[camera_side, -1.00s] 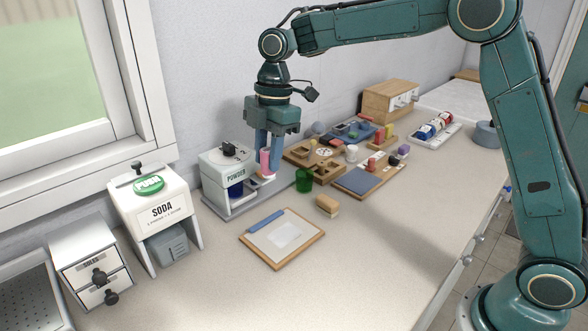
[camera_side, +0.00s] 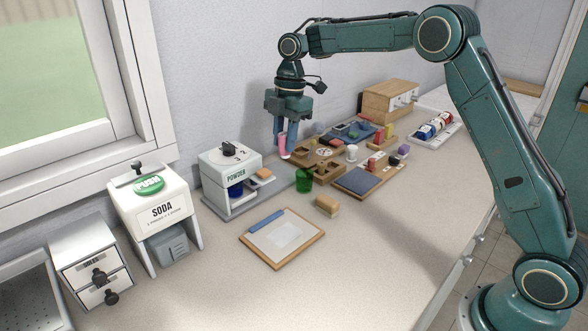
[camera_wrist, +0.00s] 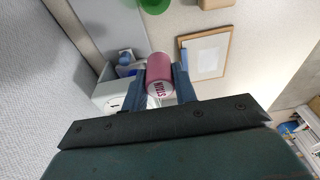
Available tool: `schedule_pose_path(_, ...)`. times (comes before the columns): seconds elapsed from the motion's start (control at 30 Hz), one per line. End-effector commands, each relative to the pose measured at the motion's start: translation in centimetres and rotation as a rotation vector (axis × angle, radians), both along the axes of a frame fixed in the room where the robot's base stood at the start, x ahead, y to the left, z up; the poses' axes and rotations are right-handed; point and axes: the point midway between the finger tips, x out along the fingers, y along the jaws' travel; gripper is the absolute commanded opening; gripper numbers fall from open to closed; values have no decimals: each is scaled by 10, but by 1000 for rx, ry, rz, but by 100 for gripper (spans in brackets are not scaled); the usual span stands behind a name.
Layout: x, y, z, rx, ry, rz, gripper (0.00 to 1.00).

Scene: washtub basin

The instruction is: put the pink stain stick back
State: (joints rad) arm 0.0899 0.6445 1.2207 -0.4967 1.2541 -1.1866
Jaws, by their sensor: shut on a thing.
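My gripper (camera_side: 286,146) is shut on the pink stain stick (camera_side: 289,139) and holds it upright in the air near the wall. In the wrist view the stick (camera_wrist: 159,76) sits between the two blue fingers of my gripper (camera_wrist: 160,82), with lettering on its end. In the side view it is in front of the left end of a wooden tray with compartments (camera_side: 318,163); I cannot tell its exact height above the counter.
The powder dispenser (camera_side: 230,176) stands to the left with an orange-topped block on its side shelf (camera_side: 263,176). A blue-topped board (camera_side: 362,181) with small items is to the right.

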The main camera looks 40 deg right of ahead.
Motion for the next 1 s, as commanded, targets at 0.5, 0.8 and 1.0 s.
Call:
schedule_pose_path(0.5,0,0,-42,0,0,-1,5)
schedule_pose_path(0.8,0,0,-64,0,1,-1,5)
schedule_pose_path(1.0,0,0,-68,-1,0,0,5)
